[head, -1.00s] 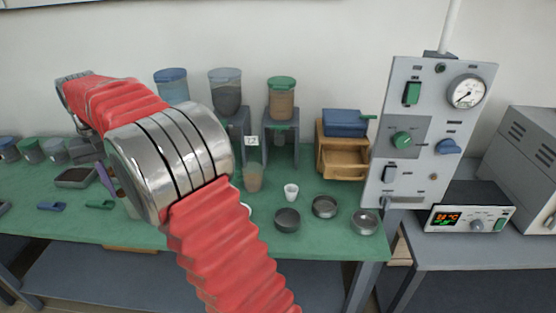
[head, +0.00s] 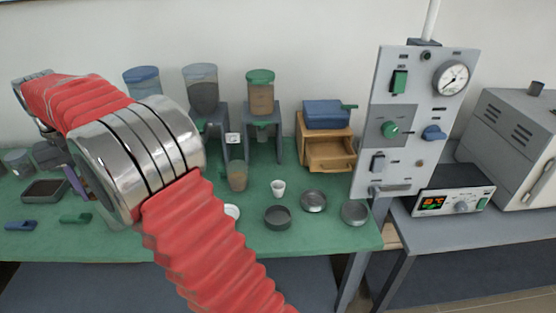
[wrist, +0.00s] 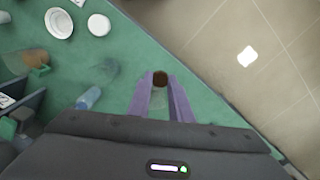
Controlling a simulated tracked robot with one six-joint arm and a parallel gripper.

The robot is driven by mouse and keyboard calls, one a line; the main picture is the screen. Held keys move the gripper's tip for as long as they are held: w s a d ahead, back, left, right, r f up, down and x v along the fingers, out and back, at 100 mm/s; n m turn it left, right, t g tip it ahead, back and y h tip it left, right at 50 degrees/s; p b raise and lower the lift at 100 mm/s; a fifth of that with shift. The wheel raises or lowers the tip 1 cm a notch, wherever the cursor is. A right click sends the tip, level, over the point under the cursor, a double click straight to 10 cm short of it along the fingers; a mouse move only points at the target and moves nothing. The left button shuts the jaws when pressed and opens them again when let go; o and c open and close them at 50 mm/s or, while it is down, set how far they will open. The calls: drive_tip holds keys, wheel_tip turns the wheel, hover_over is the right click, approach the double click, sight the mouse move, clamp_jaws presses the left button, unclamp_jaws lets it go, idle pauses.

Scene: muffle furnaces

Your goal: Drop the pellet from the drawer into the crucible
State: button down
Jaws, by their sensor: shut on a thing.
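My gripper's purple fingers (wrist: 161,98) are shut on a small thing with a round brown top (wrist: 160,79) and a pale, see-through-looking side. I cannot tell whether it is the pellet. It is held above the green bench edge. In the head view my gripper (head: 77,183) is mostly hidden behind my red-sleeved arm, at the left of the bench. A small white cup (head: 278,188), which looks like the crucible, stands upright mid-bench, well to the right of my gripper. A wooden drawer box (head: 328,150) stands at the back right with its drawer pulled out; its inside looks empty.
Dark round dishes (head: 278,217) stand near the cup. A hopper with a green lid (head: 260,95) and others stand behind. A beaker of brown stuff (head: 237,176) is beside the cup. A tall control panel (head: 410,120) rises at the right. Bare floor (wrist: 240,40) lies beyond the bench edge.

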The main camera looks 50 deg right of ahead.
drive_tip(key=d+f+m, duration=0.1)
drive_tip(key=d+f, duration=0.2)
drive_tip(key=d, duration=1)
drive_tip(key=m, duration=0.4)
approach(278, 190)
drive_tip(key=shift+w+d+r, duration=0.25)
drive_tip(key=shift+w+d, duration=0.15)
drive_tip(key=shift+d, duration=0.1)
drive_tip(key=shift+w+d+r, duration=0.25)
drive_tip(key=shift+w+d, duration=0.1)
drive_tip(key=shift+d, duration=0.15)
drive_tip(key=shift+f, duration=0.2)
drive_tip(key=shift+f, duration=2.55)
drive_tip(key=shift+s, duration=0.1)
